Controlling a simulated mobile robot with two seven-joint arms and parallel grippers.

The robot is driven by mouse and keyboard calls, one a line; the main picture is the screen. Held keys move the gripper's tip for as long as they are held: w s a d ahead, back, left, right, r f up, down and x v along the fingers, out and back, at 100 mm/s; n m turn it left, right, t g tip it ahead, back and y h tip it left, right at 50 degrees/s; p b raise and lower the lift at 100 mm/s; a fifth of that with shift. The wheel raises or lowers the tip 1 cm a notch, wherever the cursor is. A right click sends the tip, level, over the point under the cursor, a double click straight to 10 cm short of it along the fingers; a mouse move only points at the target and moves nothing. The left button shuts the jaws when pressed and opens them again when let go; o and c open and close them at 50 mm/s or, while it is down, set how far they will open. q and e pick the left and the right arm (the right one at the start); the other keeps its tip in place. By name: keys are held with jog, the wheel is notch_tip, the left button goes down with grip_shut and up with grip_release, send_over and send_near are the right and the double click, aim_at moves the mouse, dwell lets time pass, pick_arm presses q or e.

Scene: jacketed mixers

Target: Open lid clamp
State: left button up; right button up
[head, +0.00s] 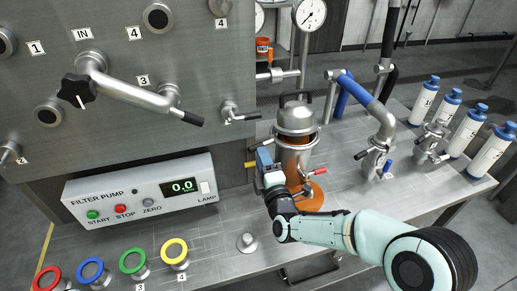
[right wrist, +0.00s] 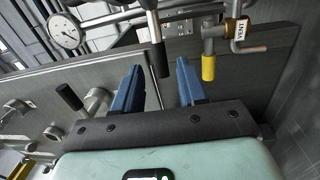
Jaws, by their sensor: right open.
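I cannot make out the lid clamp for certain. My right gripper (head: 263,156) is just left of the vessel, below the lid rim. In the right wrist view its blue fingers (right wrist: 157,82) are apart with nothing clearly gripped. A black-handled lever (right wrist: 160,55) and a yellow-tipped valve handle (right wrist: 208,67) lie beyond the fingers. My left gripper is out of view.
A steel panel with valves (head: 140,92) and the filter pump box (head: 140,190) stand at the left. Coloured rings (head: 132,260) sit along the front edge. Pipework (head: 372,112) and several white bottles (head: 465,130) stand at the right. A gauge (head: 310,14) is behind the vessel.

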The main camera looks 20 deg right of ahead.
aim_at(261, 145)
jog(key=shift+w+r, duration=0.15)
jog(key=shift+w, duration=2)
jog(key=shift+c, duration=0.3)
grip_shut()
jog(key=shift+s, duration=0.1)
